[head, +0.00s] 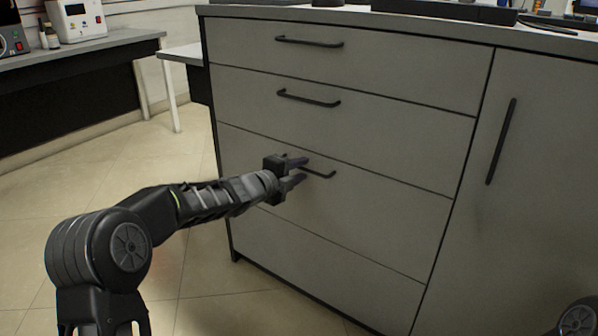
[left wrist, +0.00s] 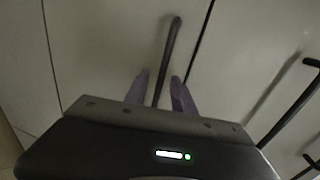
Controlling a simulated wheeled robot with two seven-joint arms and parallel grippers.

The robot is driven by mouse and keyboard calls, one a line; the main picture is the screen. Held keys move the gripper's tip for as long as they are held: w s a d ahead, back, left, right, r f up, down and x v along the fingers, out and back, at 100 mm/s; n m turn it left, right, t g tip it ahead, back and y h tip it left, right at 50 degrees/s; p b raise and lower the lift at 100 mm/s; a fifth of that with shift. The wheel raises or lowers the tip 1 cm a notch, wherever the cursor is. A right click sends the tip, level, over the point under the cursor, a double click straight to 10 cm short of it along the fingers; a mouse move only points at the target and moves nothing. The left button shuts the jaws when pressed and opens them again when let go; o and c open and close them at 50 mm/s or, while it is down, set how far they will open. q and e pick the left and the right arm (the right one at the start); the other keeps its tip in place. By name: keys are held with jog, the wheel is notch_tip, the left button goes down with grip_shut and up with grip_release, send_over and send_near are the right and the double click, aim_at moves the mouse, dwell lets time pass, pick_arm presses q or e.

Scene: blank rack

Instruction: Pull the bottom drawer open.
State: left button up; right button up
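The grey cabinet (head: 345,215) has a stack of drawer fronts on its left side. The lowest bar handle (head: 322,175) that shows is black and sits near the top of the third front from the top. A plain front (head: 330,276) lies below it, with no handle visible. My left gripper (head: 304,169) is at the left part of that lowest handle. In the left wrist view the open fingers (left wrist: 160,76) stand on either side of the handle (left wrist: 171,48), with gaps that look small. Contact cannot be told. All fronts look closed. My right gripper is out of view.
Two more drawer handles, the top one (head: 309,42) and the second (head: 308,98), are above. A door with a vertical handle (head: 502,141) is at right. A side bench (head: 80,50) stands at far left. The floor (head: 205,255) before the cabinet is clear.

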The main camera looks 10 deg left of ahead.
pick_arm(q)
jog(key=shift+c, duration=0.4)
grip_shut()
dwell(0.9)
